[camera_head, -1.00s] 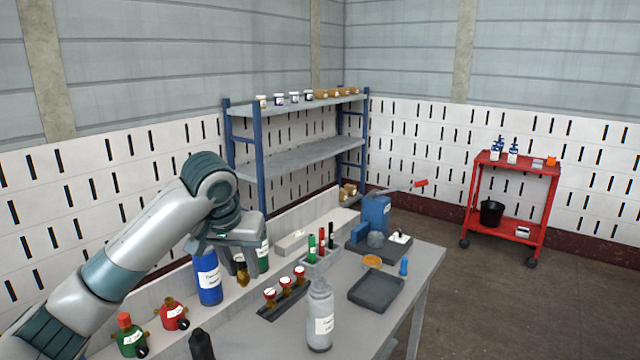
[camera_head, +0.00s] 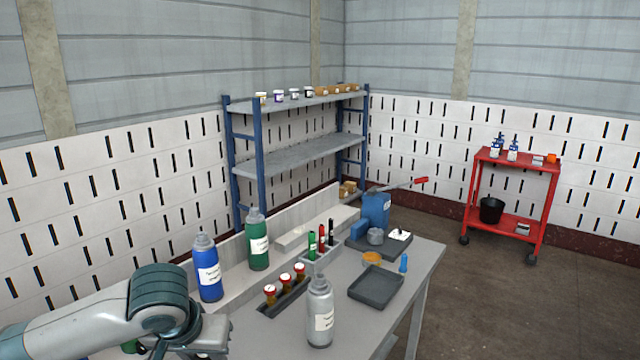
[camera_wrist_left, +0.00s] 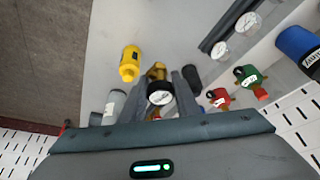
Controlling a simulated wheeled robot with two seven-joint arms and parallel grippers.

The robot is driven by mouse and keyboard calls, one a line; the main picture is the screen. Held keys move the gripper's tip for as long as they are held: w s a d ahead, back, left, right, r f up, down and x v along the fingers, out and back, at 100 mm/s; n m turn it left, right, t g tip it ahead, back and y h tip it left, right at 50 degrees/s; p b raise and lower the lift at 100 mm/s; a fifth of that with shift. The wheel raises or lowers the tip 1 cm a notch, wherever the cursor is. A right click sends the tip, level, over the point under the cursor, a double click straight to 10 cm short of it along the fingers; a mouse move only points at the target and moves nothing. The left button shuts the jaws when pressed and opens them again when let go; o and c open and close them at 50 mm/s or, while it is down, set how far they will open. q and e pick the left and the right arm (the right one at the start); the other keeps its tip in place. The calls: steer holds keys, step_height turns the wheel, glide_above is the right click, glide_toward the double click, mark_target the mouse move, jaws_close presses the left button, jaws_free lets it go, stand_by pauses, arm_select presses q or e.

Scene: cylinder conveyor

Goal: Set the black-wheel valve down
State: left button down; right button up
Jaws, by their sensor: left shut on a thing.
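My left gripper (camera_wrist_left: 163,80) is shut on the black-wheel valve (camera_wrist_left: 157,74) in the left wrist view. The valve has a brass body, and a round black-rimmed part with a white face points toward the camera. It is between the two fingers above the grey bench; I cannot tell whether its underside touches the surface. In the head view, my left gripper (camera_head: 208,343) is low at the bottom edge, with its fingertips and the valve out of sight. My right gripper is in neither view.
Near the valve in the wrist view are a yellow cylinder (camera_wrist_left: 130,66), a black cylinder (camera_wrist_left: 191,76), a grey bottle (camera_wrist_left: 113,106), a red valve (camera_wrist_left: 218,98) and a green valve (camera_wrist_left: 247,76). In the head view, a grey bottle (camera_head: 320,315) and an empty dark tray (camera_head: 376,287) stand on the bench.

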arm_select(q)
steer(key=s+f, duration=0.1)
steer(key=f, duration=0.3)
steer(key=s+f, duration=0.1)
steer(key=f, duration=0.4)
steer(key=s+f, duration=0.1)
steer(key=f, duration=0.4)
steer(key=shift+s, duration=0.35)
steer(key=shift+r, duration=0.1)
